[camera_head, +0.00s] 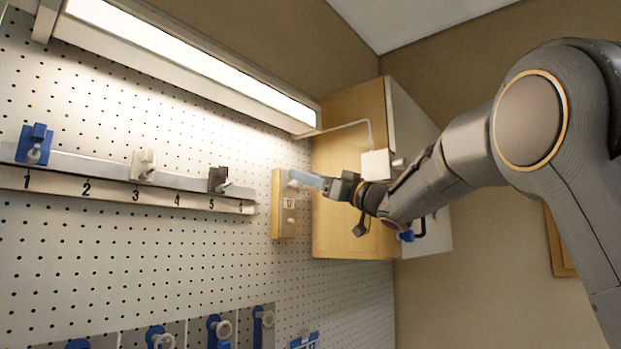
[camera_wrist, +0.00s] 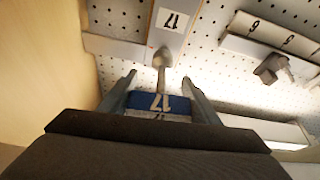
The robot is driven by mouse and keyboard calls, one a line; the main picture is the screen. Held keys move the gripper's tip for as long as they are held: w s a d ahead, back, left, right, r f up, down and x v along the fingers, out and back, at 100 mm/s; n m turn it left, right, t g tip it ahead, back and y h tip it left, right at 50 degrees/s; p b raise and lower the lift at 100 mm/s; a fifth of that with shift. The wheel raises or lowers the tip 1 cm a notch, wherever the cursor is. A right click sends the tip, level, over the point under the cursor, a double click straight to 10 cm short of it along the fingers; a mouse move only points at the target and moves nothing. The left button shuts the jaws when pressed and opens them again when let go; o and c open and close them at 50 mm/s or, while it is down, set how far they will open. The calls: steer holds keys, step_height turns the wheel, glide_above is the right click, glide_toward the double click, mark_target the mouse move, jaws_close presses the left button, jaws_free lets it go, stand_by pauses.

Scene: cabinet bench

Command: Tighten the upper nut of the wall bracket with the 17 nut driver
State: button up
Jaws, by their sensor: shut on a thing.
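The wall bracket (camera_head: 276,230) is on a wooden board on the pegboard, with a 17 label between its upper and lower fittings. It also shows in the wrist view (camera_wrist: 181,43), with the label upside down. My gripper (camera_head: 299,180) is at the bracket's upper end. In the wrist view my gripper (camera_wrist: 160,88) is shut on the nut driver (camera_wrist: 160,103), which has a blue handle marked 17. The driver's grey shaft points at the bracket, and its end is at the upper fitting. The upper nut is hidden, so I cannot tell whether the socket is fully seated.
A numbered rail (camera_head: 100,190) at left holds several hanging tools. A wooden cabinet (camera_head: 345,225) stands close to the right of the bracket. A white box (camera_head: 376,163) with a cable is behind my wrist. A lit lamp (camera_head: 190,60) hangs above. Blue tools (camera_head: 222,330) are below.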

steer(key=shift+w+a+p, duration=0.35)
steer(key=shift+w+a, duration=0.25)
steer(key=shift+a, duration=0.2)
stand_by(0.8)
steer(key=shift+w+d+r+m+t+h+p, duration=0.1)
steer(key=shift+m+t+h+p, duration=0.4)
steer(key=shift+m+p, duration=0.7)
steer(key=shift+d+m+t+h+p, duration=0.1)
steer(key=shift+m+t+h+p, duration=0.55)
steer(key=shift+m, duration=0.85)
steer(key=shift+w+m+t+h, duration=0.1)
steer(key=shift+m+t+h, duration=0.25)
steer(key=shift+m, duration=1.25)
steer(key=shift+w+d+m+t+h, duration=0.15)
steer(key=shift+m+h, duration=0.25)
steer(key=shift+m, duration=0.4)
steer(key=shift+a+m+t+h, duration=0.15)
steer(key=shift+m+h, duration=0.25)
steer(key=shift+m, duration=0.4)
steer(key=shift+d, duration=0.1)
